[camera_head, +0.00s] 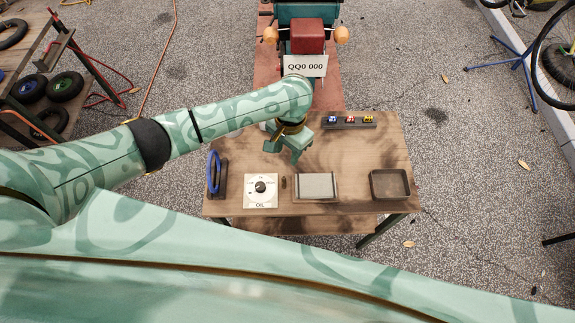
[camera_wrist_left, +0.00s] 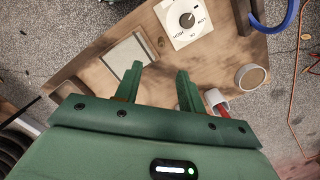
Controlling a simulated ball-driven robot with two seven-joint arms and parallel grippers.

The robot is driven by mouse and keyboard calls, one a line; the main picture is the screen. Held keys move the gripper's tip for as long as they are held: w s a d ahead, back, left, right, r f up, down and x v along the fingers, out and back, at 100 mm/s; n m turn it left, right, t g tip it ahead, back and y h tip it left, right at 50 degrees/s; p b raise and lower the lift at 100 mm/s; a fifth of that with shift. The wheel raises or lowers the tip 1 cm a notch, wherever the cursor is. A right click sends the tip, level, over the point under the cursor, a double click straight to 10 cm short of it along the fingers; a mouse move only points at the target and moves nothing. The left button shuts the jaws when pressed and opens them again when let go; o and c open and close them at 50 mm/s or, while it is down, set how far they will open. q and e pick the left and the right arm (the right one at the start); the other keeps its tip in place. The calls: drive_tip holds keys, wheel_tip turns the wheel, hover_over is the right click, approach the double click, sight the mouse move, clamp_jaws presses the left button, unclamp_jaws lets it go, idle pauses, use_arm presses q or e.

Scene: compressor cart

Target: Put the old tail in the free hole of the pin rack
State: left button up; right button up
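My left gripper (camera_head: 295,157) is above the wooden bench, pointing down. In the left wrist view its two fingers (camera_wrist_left: 158,75) stand apart with nothing visible between them. A dark rack (camera_head: 348,122) at the bench's back right carries blue, red and yellow pieces; I cannot make out a free hole. My right gripper is not in view.
A round cup (camera_wrist_left: 250,77) and a red-and-white part (camera_wrist_left: 217,101) are near the gripper.

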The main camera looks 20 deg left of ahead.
use_arm(q)
wheel_tip(320, 180, down, 2)
drive_tip(key=b, duration=0.5)
hover_over(284, 177)
wheel_tip(284, 177, down, 7)
drive_tip(key=shift+f, duration=0.6)
wheel_tip(284, 177, down, 5)
drive_tip(key=b, duration=0.3)
drive_tip(key=shift+f, duration=0.1)
drive_tip(key=shift+s, duration=0.1)
clamp_jaws()
